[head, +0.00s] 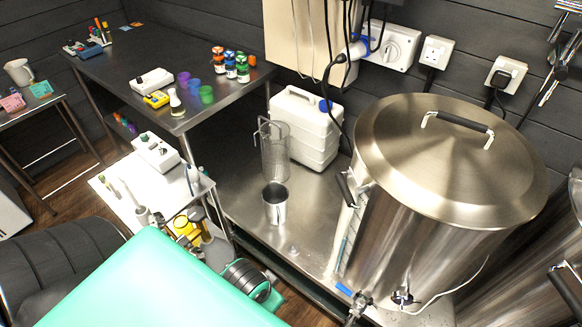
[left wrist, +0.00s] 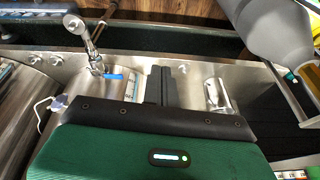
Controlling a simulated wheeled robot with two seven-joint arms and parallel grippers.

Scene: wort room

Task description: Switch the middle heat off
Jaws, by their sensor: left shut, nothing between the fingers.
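Three white electrical fittings are on the dark wall behind the big kettle. The left one is a wide box with a round rotary knob (head: 392,49) and a blue-collared plug in it. The middle one is a small square white switch or socket plate (head: 436,52). The right one is a socket with a black plug (head: 503,78). Their on or off positions are too small to tell. My left gripper (left wrist: 169,70) is shut and empty in the left wrist view, above the steel bench and away from the wall fittings. The right gripper is not in view.
A large lidded steel kettle (head: 440,190) with a blue-handled tap (left wrist: 112,76) stands before the fittings. A steel cup (head: 275,207), mesh cylinder (head: 274,150) and white jerrycan (head: 303,130) stand on the bench (head: 237,190). Cables hang above.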

